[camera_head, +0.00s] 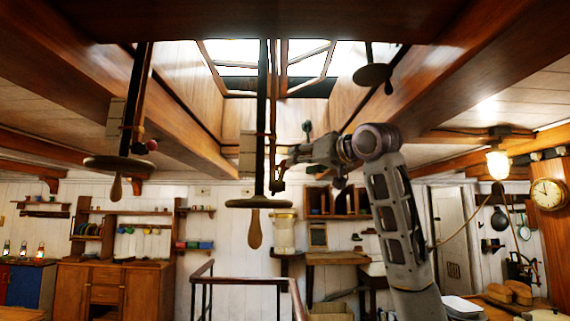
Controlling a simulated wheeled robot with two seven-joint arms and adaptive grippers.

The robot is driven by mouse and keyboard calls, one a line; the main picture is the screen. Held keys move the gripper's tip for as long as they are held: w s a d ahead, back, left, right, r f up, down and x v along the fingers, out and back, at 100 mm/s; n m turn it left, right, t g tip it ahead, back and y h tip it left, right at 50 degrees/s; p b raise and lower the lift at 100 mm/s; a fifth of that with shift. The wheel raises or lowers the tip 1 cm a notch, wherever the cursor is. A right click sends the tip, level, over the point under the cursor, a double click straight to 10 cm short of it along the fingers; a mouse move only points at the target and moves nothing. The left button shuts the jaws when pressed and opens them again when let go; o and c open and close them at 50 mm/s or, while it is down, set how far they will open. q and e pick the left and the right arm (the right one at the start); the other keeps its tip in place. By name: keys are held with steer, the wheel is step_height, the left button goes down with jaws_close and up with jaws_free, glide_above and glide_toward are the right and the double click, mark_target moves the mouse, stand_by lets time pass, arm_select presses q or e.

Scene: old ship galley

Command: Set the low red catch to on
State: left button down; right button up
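A small red part (284,163) shows beside the middle hanging post (262,110), at the tip of my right gripper (292,158). It may be the low red catch; it is small and partly covered, so I cannot tell its setting. My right gripper reaches in from the right, its fingers pointing left, at or very near this part. Whether the fingers touch it or are closed on it is unclear. A dull red ball (151,145) shows beside the left hanging post (133,100). My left gripper is not in view.
Ceiling beams (480,70) and a skylight (270,60) are above. A stair railing (250,280) stands below. A lit lamp (497,163) hangs at right.

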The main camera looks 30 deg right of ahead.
mark_target(281, 176)
steer(key=shift+w+a+p, duration=0.2)
steer(key=shift+w+p, duration=1.2)
steer(key=shift+w, duration=3.05)
steer(key=shift+c, duration=0.2)
jaws_close()
